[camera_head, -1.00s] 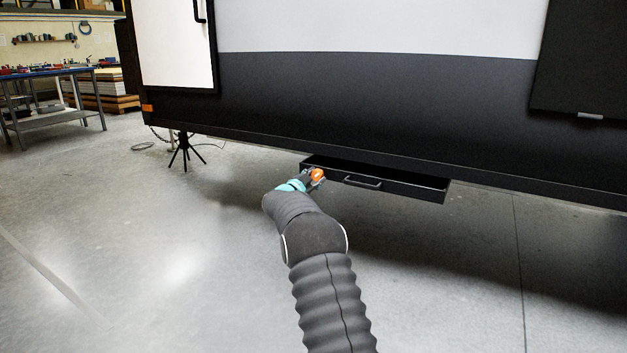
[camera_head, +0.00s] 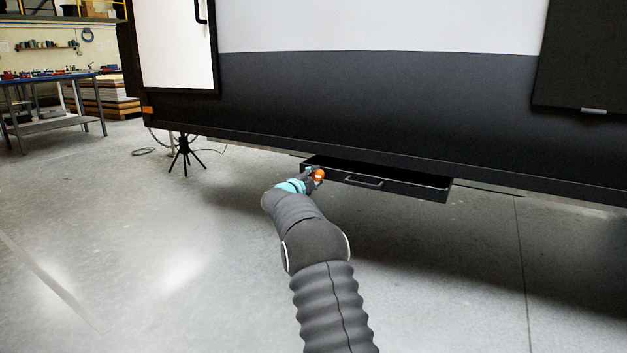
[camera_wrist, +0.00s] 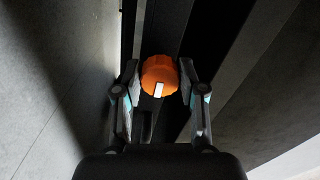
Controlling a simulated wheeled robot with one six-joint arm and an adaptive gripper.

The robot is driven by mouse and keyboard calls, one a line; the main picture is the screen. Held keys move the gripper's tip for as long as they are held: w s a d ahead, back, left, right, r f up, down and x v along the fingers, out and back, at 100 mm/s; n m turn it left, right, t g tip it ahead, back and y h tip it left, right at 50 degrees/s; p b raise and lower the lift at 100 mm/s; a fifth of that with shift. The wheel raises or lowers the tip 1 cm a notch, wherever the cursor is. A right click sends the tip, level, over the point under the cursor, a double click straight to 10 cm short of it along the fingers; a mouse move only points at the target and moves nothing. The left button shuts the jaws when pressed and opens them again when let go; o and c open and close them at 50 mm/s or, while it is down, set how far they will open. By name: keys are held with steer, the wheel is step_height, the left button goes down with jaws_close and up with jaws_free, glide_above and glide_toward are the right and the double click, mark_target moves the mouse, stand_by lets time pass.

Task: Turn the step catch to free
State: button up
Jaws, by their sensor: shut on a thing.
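The step catch is an orange round knob (camera_wrist: 160,72) with a white mark, on the front of the dark step box. In the wrist view it sits between my two fingers, and the white mark points toward the bottom of the picture, slightly tilted. My gripper (camera_wrist: 160,86) is shut on the knob, one finger on each side. In the head view the orange knob (camera_head: 319,174) shows at the left end of the step box (camera_head: 415,190), beside my gripper (camera_head: 310,179), which partly covers that end. The box is pulled out under the caravan.
A dark handle (camera_head: 363,182) is on the box front, right of the knob. The caravan's lower skirt (camera_head: 400,115) hangs above it. A black support stand (camera_head: 184,152) stands at the left. The grey floor (camera_head: 150,240) around my arm is clear.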

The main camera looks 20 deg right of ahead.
steer(key=shift+d+m, duration=0.25)
steer(key=shift+m, duration=0.05)
steer(key=o, duration=1.1)
steer(key=shift+s+d, duration=0.1)
steer(key=shift+d, duration=0.05)
steer(key=shift+o, duration=0.2)
steer(key=shift+a, duration=0.3)
steer(key=v, duration=1.2)
